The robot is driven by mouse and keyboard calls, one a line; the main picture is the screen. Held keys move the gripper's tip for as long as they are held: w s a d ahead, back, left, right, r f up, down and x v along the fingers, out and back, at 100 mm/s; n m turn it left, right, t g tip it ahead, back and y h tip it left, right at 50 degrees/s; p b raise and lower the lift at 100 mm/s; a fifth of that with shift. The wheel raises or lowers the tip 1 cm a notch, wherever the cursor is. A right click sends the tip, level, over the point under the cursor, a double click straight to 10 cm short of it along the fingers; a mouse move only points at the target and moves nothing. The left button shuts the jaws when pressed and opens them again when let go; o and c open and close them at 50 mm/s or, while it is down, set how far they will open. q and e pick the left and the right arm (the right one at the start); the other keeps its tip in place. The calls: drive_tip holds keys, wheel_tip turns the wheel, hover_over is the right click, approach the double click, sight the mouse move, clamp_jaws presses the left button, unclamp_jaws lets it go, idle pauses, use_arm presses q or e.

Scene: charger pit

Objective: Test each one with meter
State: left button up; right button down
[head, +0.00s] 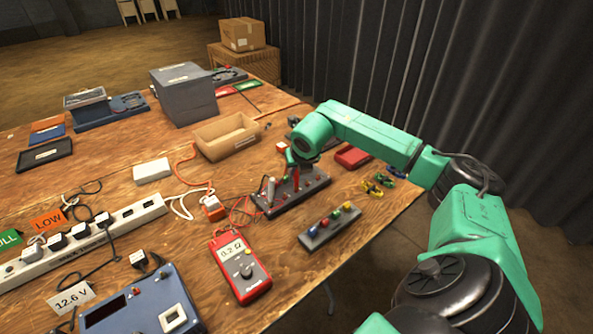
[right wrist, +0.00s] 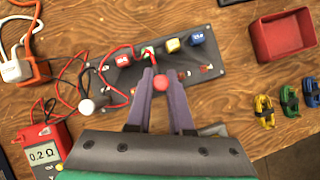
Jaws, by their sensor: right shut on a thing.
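The red meter (head: 240,268) lies on the wooden table with its display reading 0.2 Ω; it also shows in the right wrist view (right wrist: 45,150). My right gripper (head: 293,162) is over the dark test board (head: 312,184), shut on a red probe (head: 296,179). In the right wrist view the probe's round red end (right wrist: 160,83) sits between the fingertips. Its tip is hidden, so I cannot tell what it touches. A pale probe (head: 270,190) stands at the board's left end. My left gripper is not in view.
A dark rack (head: 318,238) with several coloured knobs lies in front of the board. An empty cardboard tray (head: 226,137) is behind. Loose cables cross the table left of the board.

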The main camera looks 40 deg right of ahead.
drive_tip(key=shift+f+b, duration=0.25)
drive_tip(key=shift+b, duration=0.1)
idle(0.5)
drive_tip(key=shift+c, duration=2.1)
unclamp_jaws()
drive_tip(key=shift+r, duration=0.1)
drive_tip(key=shift+r+p, duration=2.4)
drive_tip(key=shift+r, duration=1.35)
drive_tip(key=shift+f, duration=0.1)
